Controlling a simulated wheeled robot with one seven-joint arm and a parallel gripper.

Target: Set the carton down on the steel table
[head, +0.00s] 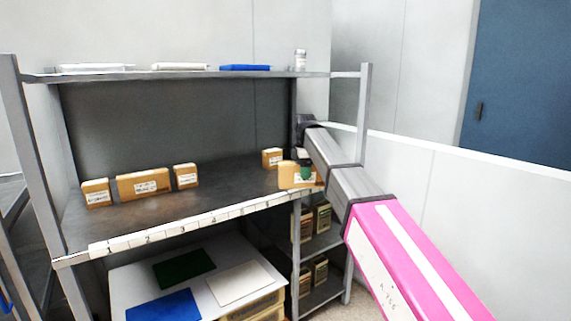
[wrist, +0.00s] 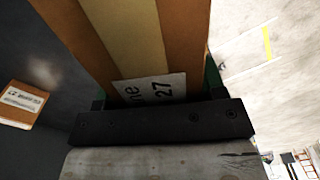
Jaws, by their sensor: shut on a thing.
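My gripper (head: 306,173) is shut on a brown carton (head: 287,174) at the right front end of the steel table (head: 225,192).
A small carton (head: 272,157) stands just behind the held one. A wide carton (head: 143,184) and two small cartons (head: 95,192) (head: 185,175) stand at the table's left. The middle is clear. An upper shelf (head: 190,74) and right post (head: 362,110) frame it.

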